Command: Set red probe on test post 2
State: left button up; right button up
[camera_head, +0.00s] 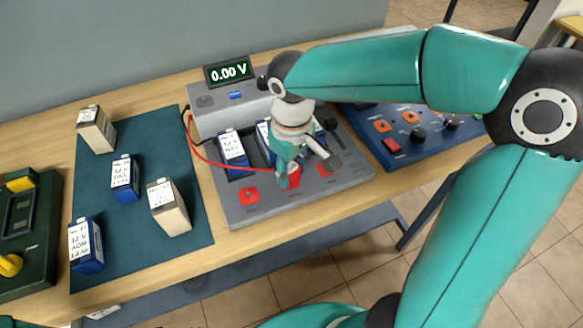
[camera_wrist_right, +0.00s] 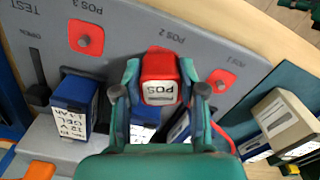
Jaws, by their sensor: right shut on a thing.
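My right gripper (camera_head: 287,172) is shut on the red probe (camera_head: 293,181), a red block with a white "POS" label. In the right wrist view, the right gripper (camera_wrist_right: 162,88) has a finger on each side of the red probe (camera_wrist_right: 158,70). The probe is over the front strip of the grey test station (camera_head: 265,210), at the POS 2 marking. Post 2 is hidden; I cannot tell whether the probe touches it. Red post 1 (camera_head: 248,194) is to the left and red post 3 (camera_head: 328,166) to the right. My left gripper is not in view.
The meter display (camera_head: 230,72) reads 0.00 V. A red cable (camera_head: 203,154) loops left of a blue battery (camera_head: 233,148) in the station. Several blue and cream batteries stand on the green mat (camera_head: 150,240). A blue control panel (camera_head: 440,140) is at the right.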

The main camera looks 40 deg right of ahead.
aim_at(292, 169)
jog(key=shift+f+b, duration=0.5)
jog(key=shift+f, duration=0.1)
dwell(0.4)
jog(key=o, duration=0.9)
notch_tip(292, 169, up, 11)
jog(key=p, duration=0.9)
jog(key=shift+r, duration=0.1)
